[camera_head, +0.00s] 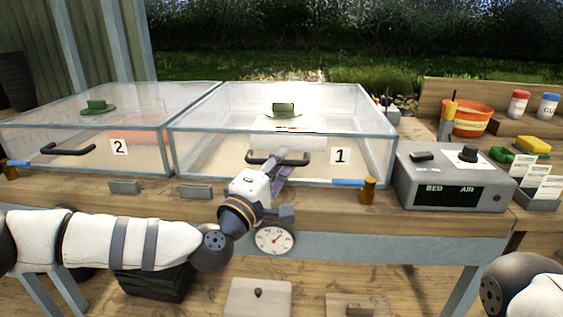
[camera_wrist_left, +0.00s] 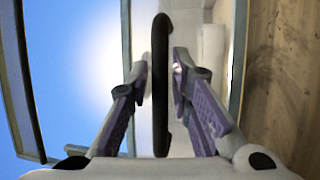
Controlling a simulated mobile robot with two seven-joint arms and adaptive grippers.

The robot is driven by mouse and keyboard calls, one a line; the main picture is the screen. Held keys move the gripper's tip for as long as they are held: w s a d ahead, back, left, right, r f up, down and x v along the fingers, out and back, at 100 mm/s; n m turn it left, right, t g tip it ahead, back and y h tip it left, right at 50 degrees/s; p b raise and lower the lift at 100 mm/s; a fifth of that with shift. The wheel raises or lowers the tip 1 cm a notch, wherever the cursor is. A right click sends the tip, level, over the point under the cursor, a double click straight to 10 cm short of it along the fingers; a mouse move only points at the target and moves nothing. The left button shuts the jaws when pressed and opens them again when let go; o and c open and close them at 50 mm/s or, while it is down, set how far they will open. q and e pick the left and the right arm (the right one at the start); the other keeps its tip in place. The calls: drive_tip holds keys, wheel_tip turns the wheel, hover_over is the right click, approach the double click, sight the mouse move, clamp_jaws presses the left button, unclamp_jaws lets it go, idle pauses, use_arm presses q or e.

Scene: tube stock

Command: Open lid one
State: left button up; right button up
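Lid one is a clear lid with pale edges (camera_head: 182,129) on the middle box, marked with a "1" label (camera_head: 340,156). It looks closed. Its black bar handle (camera_head: 294,161) is on the front face and also runs upright through the middle of the left wrist view (camera_wrist_left: 162,90). My left gripper (camera_head: 272,168) is at this handle. In the left wrist view its purple-padded fingers (camera_wrist_left: 160,72) stand on either side of the bar, open, with a narrow gap visible beside it. My right gripper is out of view.
A second clear box labelled "2" (camera_head: 119,146) stands to the left. A grey control unit (camera_head: 452,181) sits right of box one, with an orange bowl (camera_head: 468,118) behind it. A round dial gauge (camera_head: 274,239) is below my left gripper. A blue-handled tool (camera_head: 347,183) lies at the front edge.

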use_arm(q)
clamp_jaws()
drive_tip(key=shift+r, duration=0.1)
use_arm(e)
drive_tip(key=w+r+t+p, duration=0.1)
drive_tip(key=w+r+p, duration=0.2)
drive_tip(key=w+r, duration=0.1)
use_arm(q)
drive_tip(key=w+r+b, duration=0.1)
drive_tip(key=w+r, duration=0.3)
drive_tip(key=r, duration=0.5)
drive_tip(key=w+r, duration=0.5)
drive_tip(key=r, duration=0.5)
drive_tip(key=w+r+b, duration=0.1)
drive_tip(key=w+r, duration=0.3)
drive_tip(key=r, duration=0.6)
drive_tip(key=shift+w+r+b, duration=0.15)
drive_tip(key=shift+r+b, duration=0.1)
drive_tip(key=shift+b, duration=0.05)
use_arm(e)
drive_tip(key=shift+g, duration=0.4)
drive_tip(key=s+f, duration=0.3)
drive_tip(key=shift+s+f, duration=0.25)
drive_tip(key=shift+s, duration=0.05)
